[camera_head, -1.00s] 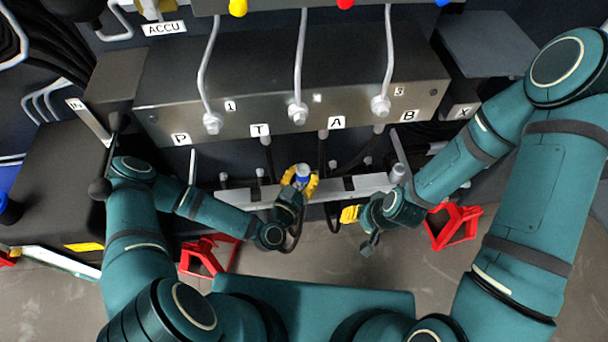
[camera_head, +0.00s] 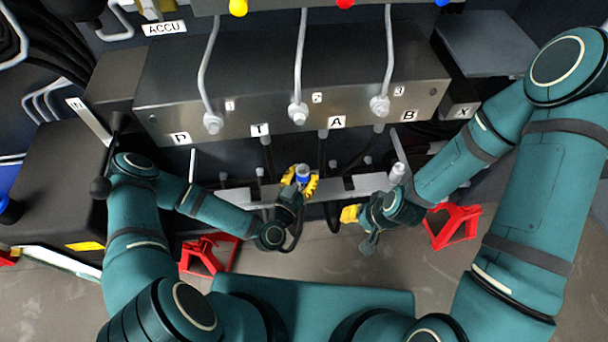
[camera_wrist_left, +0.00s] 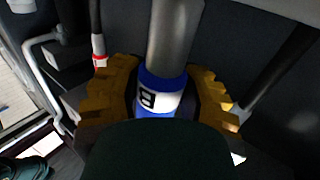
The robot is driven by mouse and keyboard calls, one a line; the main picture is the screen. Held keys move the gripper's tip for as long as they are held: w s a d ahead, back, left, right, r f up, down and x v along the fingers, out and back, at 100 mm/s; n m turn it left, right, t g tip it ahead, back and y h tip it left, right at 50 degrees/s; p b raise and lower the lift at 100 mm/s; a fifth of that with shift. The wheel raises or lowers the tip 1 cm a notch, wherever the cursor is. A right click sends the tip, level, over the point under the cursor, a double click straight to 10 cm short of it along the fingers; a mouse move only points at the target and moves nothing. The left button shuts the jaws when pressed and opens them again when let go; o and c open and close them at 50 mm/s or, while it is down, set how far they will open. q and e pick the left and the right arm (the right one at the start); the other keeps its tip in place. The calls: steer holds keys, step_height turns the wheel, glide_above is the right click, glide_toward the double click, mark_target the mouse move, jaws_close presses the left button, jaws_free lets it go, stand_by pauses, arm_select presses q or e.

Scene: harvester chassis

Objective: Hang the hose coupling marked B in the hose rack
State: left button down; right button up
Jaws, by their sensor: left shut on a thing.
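The hose coupling marked B is a grey cylinder with a blue band and a white label reading B, seen in the left wrist view (camera_wrist_left: 160,98). In the head view its blue part (camera_head: 302,176) shows at the middle of the rail. My left gripper (camera_head: 300,182) is shut on it, with a yellow finger on each side; in the wrist view the fingers (camera_wrist_left: 162,100) flank the band. The hose rack appears to be the light grey rail with slots (camera_head: 362,186) below the valve block. I cannot tell whether the coupling sits in a slot. My right gripper (camera_head: 350,214) is below the rail, its fingers partly hidden.
The dark valve block (camera_head: 270,85) with labels P, T, A and B stands above the rail, with hoses hanging below it. A silver cylinder (camera_head: 397,172) stands at the rail's right end. Red stands (camera_head: 207,255) (camera_head: 453,226) are on the floor at both sides.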

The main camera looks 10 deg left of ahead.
mark_target(301, 190)
arm_select(q)
steer(key=shift+f+b, duration=1.5)
steer(key=shift+f, duration=0.6)
steer(key=shift+c, duration=2.2)
jaws_free()
steer(key=shift+s, duration=0.1)
steer(key=v, duration=0.8)
